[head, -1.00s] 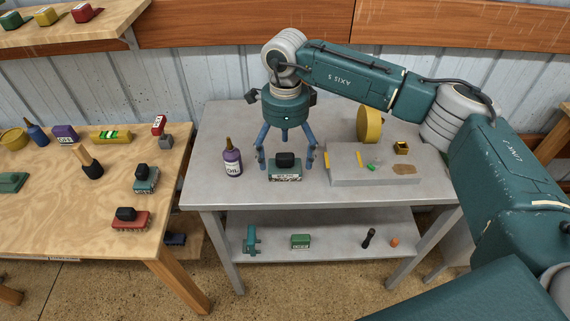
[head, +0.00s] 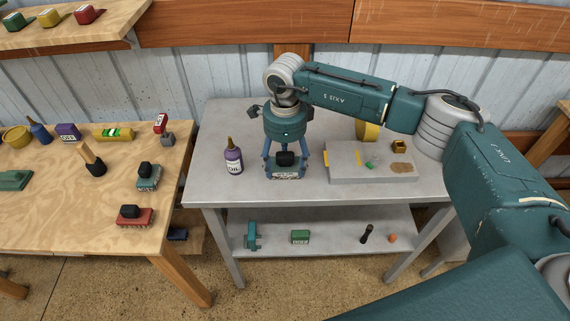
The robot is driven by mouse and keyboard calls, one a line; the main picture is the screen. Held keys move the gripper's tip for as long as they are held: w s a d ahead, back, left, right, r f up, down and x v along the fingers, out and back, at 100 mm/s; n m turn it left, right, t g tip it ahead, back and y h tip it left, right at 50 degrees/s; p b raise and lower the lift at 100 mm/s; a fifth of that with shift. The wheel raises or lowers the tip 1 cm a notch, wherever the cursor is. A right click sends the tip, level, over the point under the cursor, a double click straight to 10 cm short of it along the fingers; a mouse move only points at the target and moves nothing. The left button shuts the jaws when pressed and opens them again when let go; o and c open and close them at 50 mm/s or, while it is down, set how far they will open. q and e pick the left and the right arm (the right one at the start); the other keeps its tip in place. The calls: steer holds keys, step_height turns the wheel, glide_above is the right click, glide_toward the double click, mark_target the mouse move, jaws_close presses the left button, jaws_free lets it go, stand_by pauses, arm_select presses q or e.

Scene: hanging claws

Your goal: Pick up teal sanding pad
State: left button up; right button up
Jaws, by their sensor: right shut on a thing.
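Parts of the pad are hidden behind the fingers. The pad looks to be at table height; I cannot tell whether it is clear of the surface. My left gripper is not in view.
A purple oil bottle (head: 233,157) stands just left of the gripper. A raised grey plate (head: 372,174) with small pieces lies close to the right. Another teal pad (head: 148,178) and a red pad (head: 134,217) sit on the wooden table (head: 60,245).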

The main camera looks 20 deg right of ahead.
mark_target(285, 157)
steer(key=shift+r, duration=0.15)
steer(key=shift+r, duration=0.3)
step_height(285, 157, up, 19)
steer(key=b, duration=0.5)
steer(key=shift+r, duration=0.1)
